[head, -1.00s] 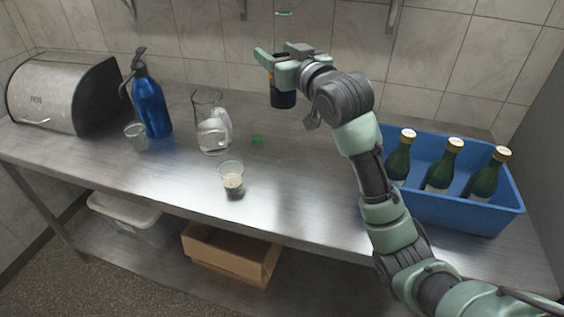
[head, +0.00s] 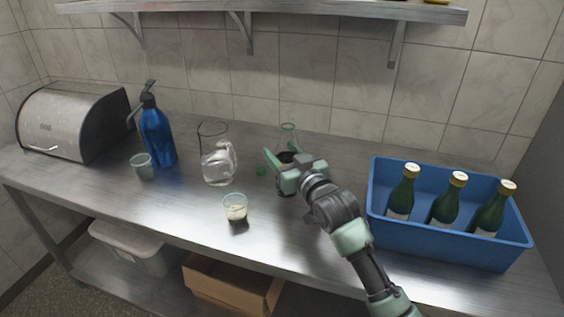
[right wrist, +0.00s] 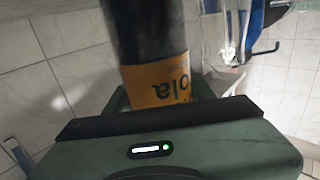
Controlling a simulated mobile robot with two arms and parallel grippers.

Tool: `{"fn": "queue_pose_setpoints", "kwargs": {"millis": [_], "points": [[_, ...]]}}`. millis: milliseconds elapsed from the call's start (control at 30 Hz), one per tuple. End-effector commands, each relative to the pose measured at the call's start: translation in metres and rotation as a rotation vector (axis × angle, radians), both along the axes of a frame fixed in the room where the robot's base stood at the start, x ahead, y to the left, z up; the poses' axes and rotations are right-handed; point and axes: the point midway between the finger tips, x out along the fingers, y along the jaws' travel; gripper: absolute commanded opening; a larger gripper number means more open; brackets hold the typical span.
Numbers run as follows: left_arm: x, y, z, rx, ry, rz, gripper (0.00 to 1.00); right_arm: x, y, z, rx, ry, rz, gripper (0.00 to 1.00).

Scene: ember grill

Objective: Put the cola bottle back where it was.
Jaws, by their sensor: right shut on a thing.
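The cola bottle (head: 288,134) is upright in my right gripper (head: 282,157), above or on the steel counter (head: 180,212). Its clear greenish neck shows above the fingers. In the right wrist view its dark body and orange label (right wrist: 158,82) with the letters "ola" show at the jaws. The gripper is shut on it. The gripper hides its lower part, so I cannot tell whether its base touches the counter. My left gripper is not in view.
A glass pitcher (head: 217,165), a cup with some drink (head: 235,209), an empty-looking glass (head: 142,167), a blue siphon (head: 157,136) and a bread box (head: 72,122) stand to the left. A blue crate (head: 450,243) with three green bottles is right. A wall shelf (head: 300,13) is above.

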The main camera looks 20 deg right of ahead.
Motion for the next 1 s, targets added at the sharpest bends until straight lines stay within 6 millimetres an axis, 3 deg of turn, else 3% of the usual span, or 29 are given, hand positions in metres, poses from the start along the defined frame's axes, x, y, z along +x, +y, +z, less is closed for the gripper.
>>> {"fn": "queue_pose_setpoints", "kwargs": {"millis": [200,600,633,700,1000], "points": [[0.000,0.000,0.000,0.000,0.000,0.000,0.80,0.000,0.000,-0.026,0.001,-0.001,0.000,0.00],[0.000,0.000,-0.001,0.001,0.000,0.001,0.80,0.000,0.000,-0.031,0.001,-0.002,0.000,0.00],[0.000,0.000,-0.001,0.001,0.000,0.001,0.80,0.000,0.000,-0.033,0.001,0.001,0.000,0.57],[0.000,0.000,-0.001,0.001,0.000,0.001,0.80,0.000,0.000,-0.032,0.001,0.001,0.000,0.76],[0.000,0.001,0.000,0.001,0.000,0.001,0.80,0.000,0.000,-0.031,0.001,0.001,0.000,0.76]]}}
